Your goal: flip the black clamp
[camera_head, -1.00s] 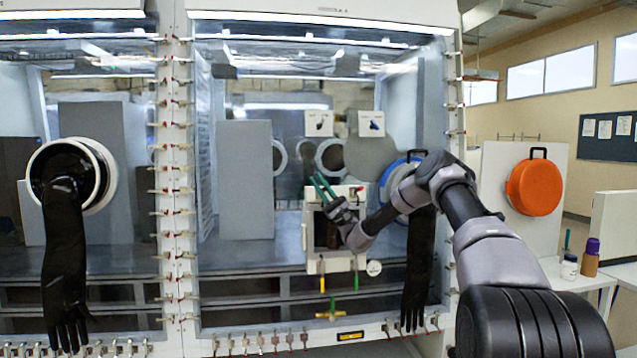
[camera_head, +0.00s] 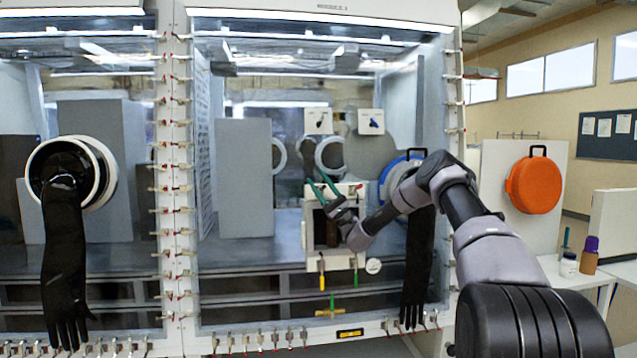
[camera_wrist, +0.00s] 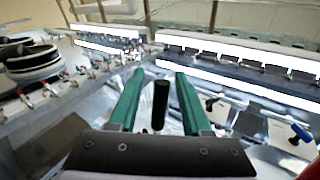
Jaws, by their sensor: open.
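My gripper (camera_head: 318,179) is open at the top left of a white box-like port (camera_head: 309,264) on the glass front. Its two green fingers also show in the wrist view (camera_wrist: 160,73). The black clamp's upright handle (camera_wrist: 160,105) stands between the open fingers, with space visible on both sides. In the head view my gripper and wrist cover the clamp. I cannot tell from these views how its base sits.
Red (camera_head: 358,189), yellow (camera_head: 322,283) and green (camera_head: 355,280) handles sit at the port's other corners. Above it are white plates with a black knob (camera_head: 319,124) and a blue knob (camera_head: 373,124). Black gloves (camera_head: 65,260) hang at the left and right.

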